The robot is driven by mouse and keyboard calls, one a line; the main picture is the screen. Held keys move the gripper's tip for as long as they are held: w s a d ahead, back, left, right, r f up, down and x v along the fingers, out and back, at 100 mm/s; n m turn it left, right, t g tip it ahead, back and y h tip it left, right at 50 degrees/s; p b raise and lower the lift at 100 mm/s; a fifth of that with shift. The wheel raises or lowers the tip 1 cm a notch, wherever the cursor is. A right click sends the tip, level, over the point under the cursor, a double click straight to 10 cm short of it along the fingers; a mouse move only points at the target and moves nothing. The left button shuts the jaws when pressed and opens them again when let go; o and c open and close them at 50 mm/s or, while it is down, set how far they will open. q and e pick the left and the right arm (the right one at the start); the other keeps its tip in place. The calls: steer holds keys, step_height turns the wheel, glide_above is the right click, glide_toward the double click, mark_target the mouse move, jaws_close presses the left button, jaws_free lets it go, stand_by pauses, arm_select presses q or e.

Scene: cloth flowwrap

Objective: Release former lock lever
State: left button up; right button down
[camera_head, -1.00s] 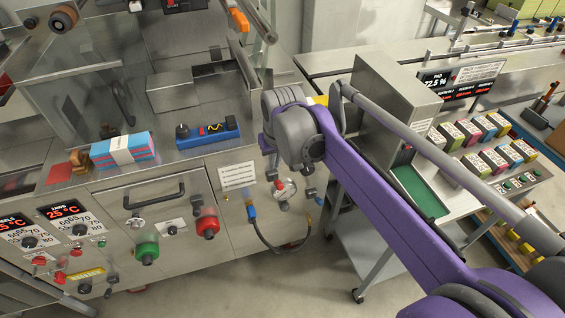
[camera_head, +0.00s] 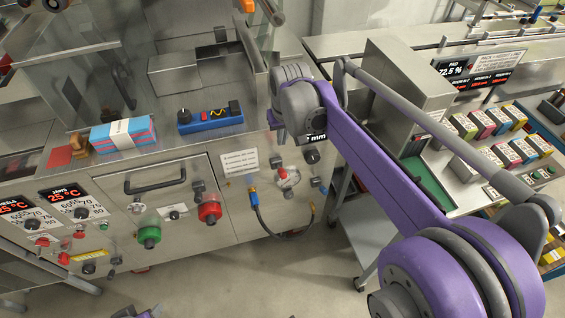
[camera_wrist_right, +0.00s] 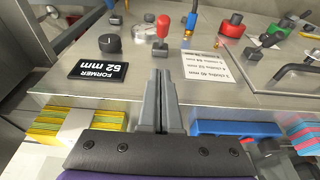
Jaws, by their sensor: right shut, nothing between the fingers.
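In the right wrist view a red-handled lever (camera_wrist_right: 162,28) stands on the metal front panel, beside the black "FORMER 62 mm" display (camera_wrist_right: 103,69). It looks like the former lock lever. My right gripper (camera_wrist_right: 161,74) is shut and empty, its fingertips pointing at the panel just short of the lever, apart from it as far as I can tell. In the head view my right gripper (camera_head: 276,122) is at the panel's top edge, mostly hidden by my purple arm, which also covers part of the display (camera_head: 316,137).
A paper label (camera_head: 238,160), a green knob (camera_head: 148,237), a red knob (camera_head: 209,211) and a looped hose (camera_head: 270,230) are on the panel. A blue device (camera_head: 210,117) and a cloth stack (camera_head: 122,134) lie on top. A side trolley (camera_head: 365,235) stands to the right.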

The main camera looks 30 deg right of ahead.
glide_above(281, 168)
steer(key=x, duration=0.2)
steer(key=s+x, duration=0.1)
steer(key=x, duration=0.4)
steer(key=shift+s+a+f, duration=0.1)
steer(key=shift+f, duration=0.2)
steer(key=shift+s+a+f+b, duration=0.15)
steer(key=shift+s+f, duration=0.2)
steer(key=shift+f, duration=0.2)
steer(key=shift+s+f+b, duration=0.15)
steer(key=shift+s+f, duration=0.15)
steer(key=shift+f, duration=0.25)
steer(key=shift+s+a+f, duration=0.1)
steer(key=shift+s+f, duration=0.3)
steer(key=shift+f, duration=0.2)
